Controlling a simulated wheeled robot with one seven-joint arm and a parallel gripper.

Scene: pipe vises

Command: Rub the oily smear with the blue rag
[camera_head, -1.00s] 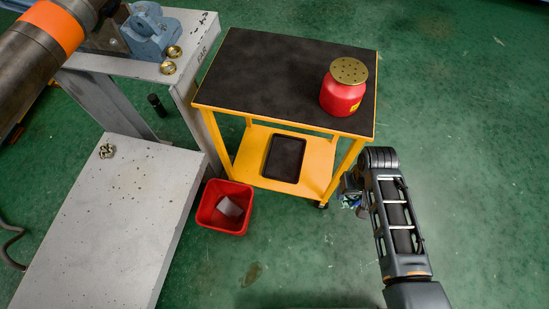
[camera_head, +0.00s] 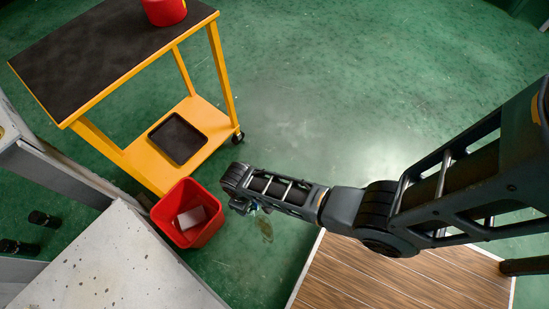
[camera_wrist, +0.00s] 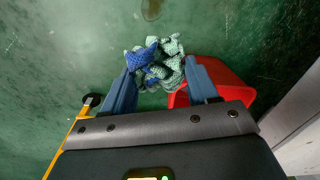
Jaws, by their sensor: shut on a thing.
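My gripper (camera_wrist: 160,76) is shut on a crumpled rag (camera_wrist: 140,58), which shows one vivid blue part and several pale grey-green folds. The rag bulges out past both fingertips. In the head view my gripper (camera_head: 243,205) hangs over the green floor, right of the red bin, and the rag (camera_head: 254,208) is mostly hidden by the arm. The oily smear (camera_head: 266,230) is a brownish patch on the floor, just below and right of my gripper in the picture. In the wrist view the smear (camera_wrist: 151,9) lies at the top edge, beyond the rag and apart from it.
The red bin (camera_head: 205,236) with a pale item inside stands close left of my gripper. A yellow cart (camera_head: 218,75) holds a black tray and a red can. A pale grey slab (camera_head: 110,265) is lower left, wooden boards (camera_head: 390,275) lower right. Floor beyond is open.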

